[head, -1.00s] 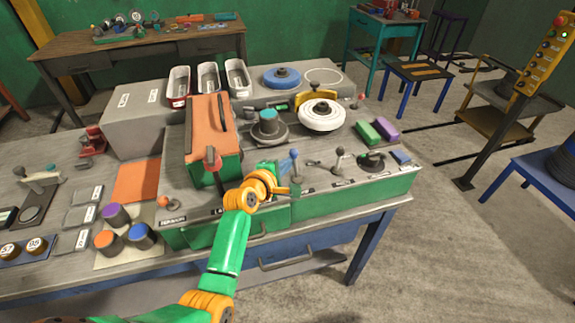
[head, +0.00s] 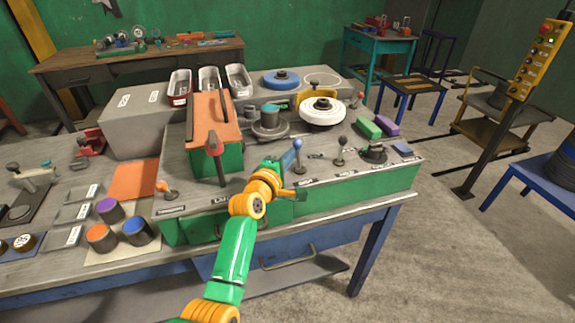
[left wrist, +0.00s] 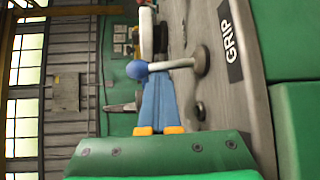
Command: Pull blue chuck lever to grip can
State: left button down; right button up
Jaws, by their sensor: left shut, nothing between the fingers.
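The blue chuck lever (head: 297,146) stands at the front of the grey machine top, with a blue ball knob and a thin shaft. In the left wrist view its knob (left wrist: 137,70) and pale shaft lie across the fingertips, beside a GRIP label (left wrist: 230,40). My left gripper (head: 284,172) is just left of and in front of the lever. Its blue fingers (left wrist: 158,82) are shut and empty, their tips at the shaft; I cannot tell whether they touch. A grey can with a teal top (head: 268,118) stands on the round chuck behind. My right gripper is not in view.
An orange-topped green box (head: 214,120) stands left of the lever. A dark-knobbed lever (head: 341,150) is close on the right. A white disc (head: 322,111) sits behind, and green and purple blocks (head: 369,128) lie at the right.

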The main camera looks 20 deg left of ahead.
aim_at(295, 178)
pick_arm(q)
jog(key=shift+s+d+f+m+t+b, duration=0.15)
jog(key=shift+s+d+m+t+b, duration=0.2)
jog(key=shift+s+m+t+b, duration=0.25)
jog(key=shift+s+d, duration=0.1)
jog(key=shift+d, duration=0.05)
jog(key=shift+s+d+b, duration=0.3)
jog(key=shift+b, duration=0.05)
jog(key=shift+s+d+m+t+h+b, duration=0.35)
jog(key=shift+m+t, duration=0.25)
jog(key=shift+t, duration=0.1)
jog(key=shift+f, duration=0.15)
jog(key=shift+s+f, duration=0.1)
